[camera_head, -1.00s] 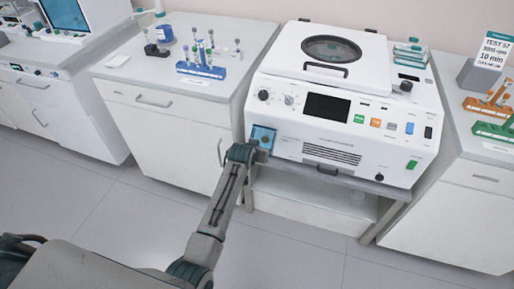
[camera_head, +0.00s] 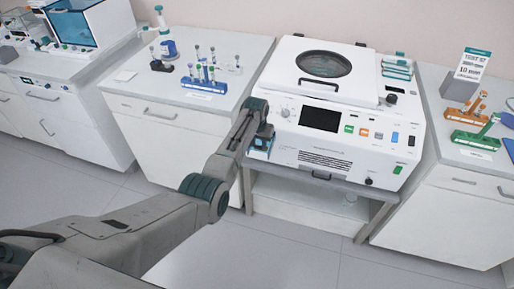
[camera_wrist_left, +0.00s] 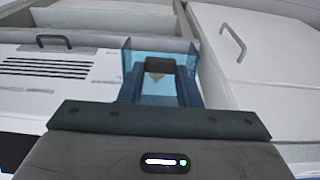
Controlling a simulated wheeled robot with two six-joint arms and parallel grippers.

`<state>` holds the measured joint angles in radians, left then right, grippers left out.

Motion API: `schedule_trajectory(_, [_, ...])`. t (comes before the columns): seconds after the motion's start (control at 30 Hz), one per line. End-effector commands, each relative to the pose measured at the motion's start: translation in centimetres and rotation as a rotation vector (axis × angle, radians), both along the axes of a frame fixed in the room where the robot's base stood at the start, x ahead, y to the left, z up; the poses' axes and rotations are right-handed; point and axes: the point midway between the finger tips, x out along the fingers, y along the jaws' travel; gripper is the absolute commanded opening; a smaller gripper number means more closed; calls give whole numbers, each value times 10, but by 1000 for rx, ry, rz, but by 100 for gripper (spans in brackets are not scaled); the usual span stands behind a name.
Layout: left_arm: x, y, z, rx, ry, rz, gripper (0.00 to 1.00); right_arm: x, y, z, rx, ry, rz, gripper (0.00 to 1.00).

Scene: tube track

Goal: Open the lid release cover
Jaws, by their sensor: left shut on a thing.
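The white centrifuge (camera_head: 335,155) stands on a bench, its round-windowed lid (camera_head: 318,65) down. The lid release cover (camera_head: 260,152) is a small clear-blue panel at the left end of its front. My left gripper (camera_head: 263,137) comes in from above and hides most of it. In the left wrist view the clear-blue cover (camera_wrist_left: 131,58) shows beyond my dark gripper (camera_wrist_left: 160,66). The gripper is shut on the cover. How far the cover has swung is hard to tell, and what lies behind it is hidden. My right gripper is not in view.
Coloured buttons (camera_head: 364,133) and a dark screen (camera_head: 319,119) sit on the centrifuge's front. A blue tube rack (camera_head: 204,87) stands on the left counter, orange (camera_head: 475,115) and green (camera_head: 475,140) racks on the right one. The floor in front is clear.

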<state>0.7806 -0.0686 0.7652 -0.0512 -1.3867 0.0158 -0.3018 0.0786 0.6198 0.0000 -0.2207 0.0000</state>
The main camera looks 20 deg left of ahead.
Motion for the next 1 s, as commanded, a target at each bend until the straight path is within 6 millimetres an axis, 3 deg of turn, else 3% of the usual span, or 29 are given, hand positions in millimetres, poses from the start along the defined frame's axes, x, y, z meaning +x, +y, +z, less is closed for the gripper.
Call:
schedule_trajectory(0.23, [10, 0, 13, -1, -20, 0, 0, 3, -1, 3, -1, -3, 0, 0])
schedule_trajectory(0.83, [14, 0, 16, 0, -26, 0, 0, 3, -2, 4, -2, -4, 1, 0])
schedule_trajectory(0.87, [14, 0, 16, 0, -26, 0, 36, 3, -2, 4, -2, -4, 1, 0])
schedule_trajectory(0.93, [14, 0, 16, 0, -24, 0, 50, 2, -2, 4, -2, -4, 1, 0])
schedule_trajectory(1.0, [13, 0, 15, -1, -21, 0, 53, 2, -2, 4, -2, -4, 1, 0])
